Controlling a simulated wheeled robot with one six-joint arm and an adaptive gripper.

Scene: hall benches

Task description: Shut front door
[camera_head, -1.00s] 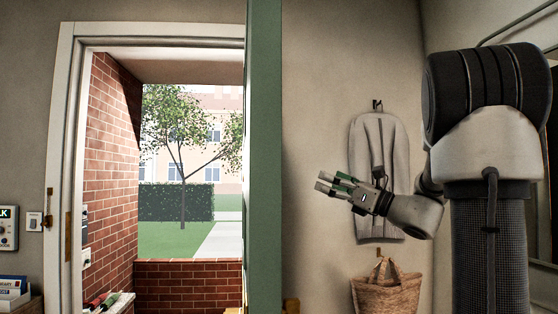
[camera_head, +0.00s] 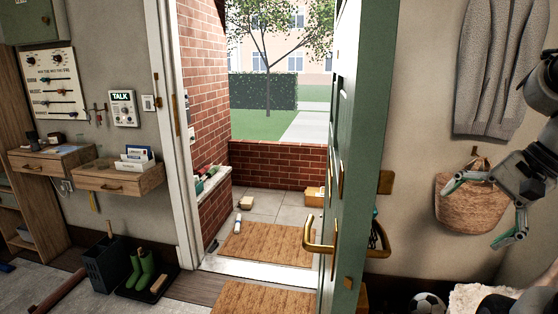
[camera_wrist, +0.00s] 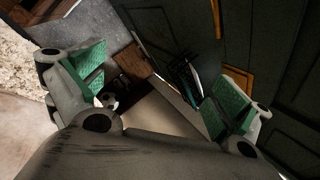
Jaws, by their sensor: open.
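The green front door (camera_head: 361,110) stands open, seen nearly edge-on in the head view, with the doorway clear to its left. It has a brass lever handle (camera_head: 318,248) on the left face and another lever (camera_head: 381,240) on the right side. My gripper (camera_head: 487,207) is open and empty at the right of the door, in front of the wicker basket and apart from the door. In the wrist view my gripper (camera_wrist: 158,92) shows its green-padded fingers wide apart, with a dark panelled surface, apparently the door (camera_wrist: 275,62), beyond the right finger.
Doormats lie outside (camera_head: 262,244) and inside (camera_head: 262,298) the threshold. A small box (camera_head: 314,197) sits on the porch. Boots (camera_head: 140,268) stand on a tray at the left. A football (camera_head: 427,304) lies right of the door. The wicker basket (camera_head: 470,212) hangs on the right wall.

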